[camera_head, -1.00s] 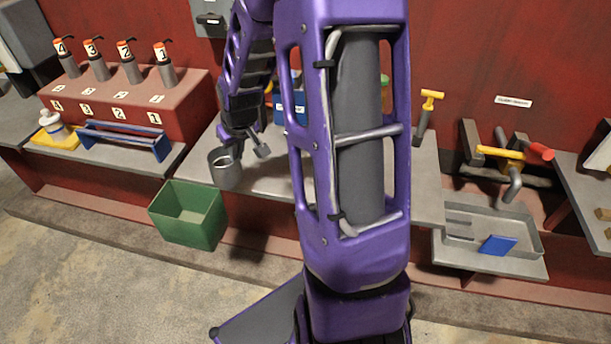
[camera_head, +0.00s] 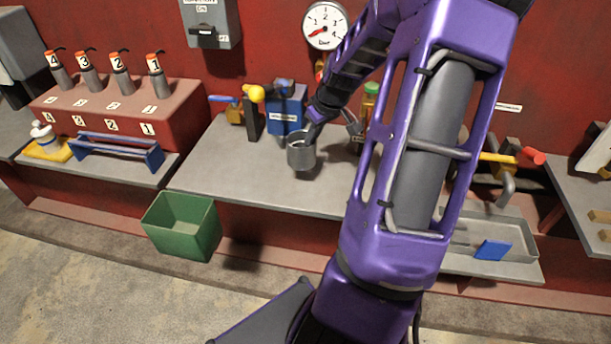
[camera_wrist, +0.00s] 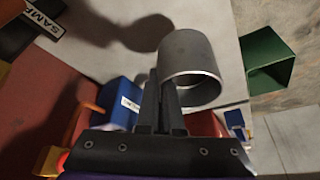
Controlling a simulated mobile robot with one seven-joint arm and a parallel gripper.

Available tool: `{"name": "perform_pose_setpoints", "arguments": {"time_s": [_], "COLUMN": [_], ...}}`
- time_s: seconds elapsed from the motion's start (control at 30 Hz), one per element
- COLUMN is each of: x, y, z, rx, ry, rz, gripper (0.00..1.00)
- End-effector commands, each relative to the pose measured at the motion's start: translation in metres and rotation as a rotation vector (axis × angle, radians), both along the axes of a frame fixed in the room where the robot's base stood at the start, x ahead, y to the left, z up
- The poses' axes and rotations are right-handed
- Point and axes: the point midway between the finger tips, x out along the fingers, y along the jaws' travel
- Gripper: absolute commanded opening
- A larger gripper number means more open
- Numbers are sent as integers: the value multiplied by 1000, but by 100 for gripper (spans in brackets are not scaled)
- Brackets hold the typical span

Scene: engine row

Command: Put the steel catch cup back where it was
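The steel catch cup (camera_head: 301,155) is a grey open cylinder, roughly upright over the grey middle bench (camera_head: 240,182). My gripper (camera_head: 312,132) is shut on its rim wall. In the wrist view my gripper's two dark fingers (camera_wrist: 160,100) pinch the near edge of the cup (camera_wrist: 190,55), and its open mouth shows. The cup appears to be held above the bench, but the exact gap is hard to tell. The fingertips are partly hidden by the cup wall.
A blue box (camera_head: 286,112) and a yellow-knobbed valve (camera_head: 253,95) stand behind the cup. A green bin (camera_head: 181,226) sits in front of the bench's left part. The bench's left and front surface is clear.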

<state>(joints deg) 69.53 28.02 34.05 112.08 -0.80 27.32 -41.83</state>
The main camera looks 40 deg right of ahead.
Motion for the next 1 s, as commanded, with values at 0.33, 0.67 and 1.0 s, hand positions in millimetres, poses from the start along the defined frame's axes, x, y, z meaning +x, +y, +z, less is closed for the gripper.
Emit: {"name": "perform_pose_setpoints", "arguments": {"time_s": [0.33,0.67,1.0], "x": [0,0,0], "y": [1,1,1], "z": [-50,-86,-90], "rx": [1,1,0], "ry": [0,1,0], "rz": [0,0,-1], "gripper": [0,0,0]}}
